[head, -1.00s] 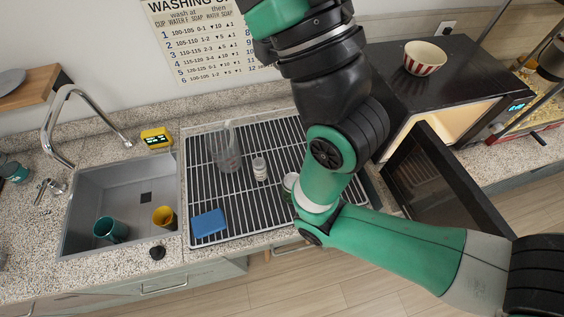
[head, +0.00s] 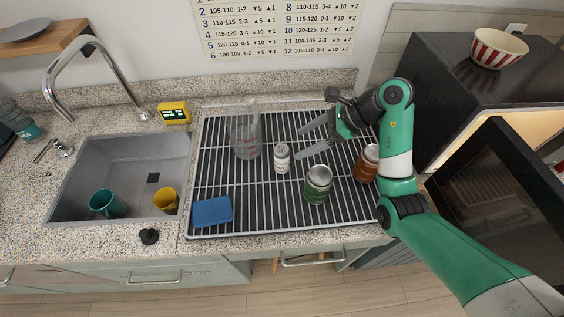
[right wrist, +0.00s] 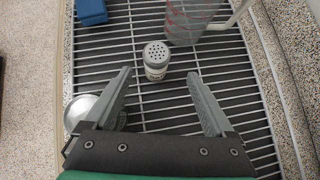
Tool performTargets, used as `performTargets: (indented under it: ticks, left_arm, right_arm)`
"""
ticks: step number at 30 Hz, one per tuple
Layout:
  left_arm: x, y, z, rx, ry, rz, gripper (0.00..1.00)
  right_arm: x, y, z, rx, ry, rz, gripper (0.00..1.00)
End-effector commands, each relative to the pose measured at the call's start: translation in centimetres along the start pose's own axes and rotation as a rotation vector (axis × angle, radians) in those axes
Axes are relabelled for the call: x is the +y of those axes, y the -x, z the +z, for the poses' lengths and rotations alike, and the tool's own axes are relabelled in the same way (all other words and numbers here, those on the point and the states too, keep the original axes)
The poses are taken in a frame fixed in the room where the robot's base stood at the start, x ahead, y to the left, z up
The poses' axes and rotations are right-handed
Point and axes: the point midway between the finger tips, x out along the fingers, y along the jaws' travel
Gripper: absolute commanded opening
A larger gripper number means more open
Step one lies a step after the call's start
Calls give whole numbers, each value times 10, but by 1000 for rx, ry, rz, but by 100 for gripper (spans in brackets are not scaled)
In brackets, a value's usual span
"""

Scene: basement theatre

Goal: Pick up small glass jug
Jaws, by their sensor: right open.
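The small glass jug (head: 245,134) stands upright on the wire drying rack, toward its back left in the head view. It is clear, with red markings, and shows at the top of the right wrist view (right wrist: 192,20), partly cut off. My right gripper (head: 299,143) is open and empty above the rack, to the right of the jug, fingers pointing left. In the right wrist view a shaker (right wrist: 156,58) lies just beyond the space between the fingertips, with the jug farther off. My left gripper is not in view.
The rack (head: 262,215) also holds the white shaker (head: 281,158), a green-labelled can (head: 318,184), a brown jar (head: 367,163) and a blue sponge (head: 212,211). A sink (head: 85,160) with two cups is at left. An open microwave door (head: 497,185) is at right.

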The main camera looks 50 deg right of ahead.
Motion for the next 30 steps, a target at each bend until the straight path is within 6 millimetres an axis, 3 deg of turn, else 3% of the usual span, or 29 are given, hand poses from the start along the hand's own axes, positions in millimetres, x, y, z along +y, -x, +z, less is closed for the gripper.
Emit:
performTargets:
  ticks: [4, 12, 20, 27, 30]
  left_arm:
    - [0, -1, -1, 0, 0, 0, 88]
    - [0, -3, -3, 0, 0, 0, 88]
    - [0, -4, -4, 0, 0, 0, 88]
    - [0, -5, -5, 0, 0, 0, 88]
    - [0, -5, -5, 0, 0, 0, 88]
  right_arm:
    - [1, -9, 1, 0, -1, 3, 88]
    - [2, -57, 2, -2, 1, 2, 88]
    - [3, -70, 2, -3, 1, 2, 88]
    - [7, -109, 1, -2, 1, 2, 88]
    - [7, -116, 1, -3, 1, 0, 88]
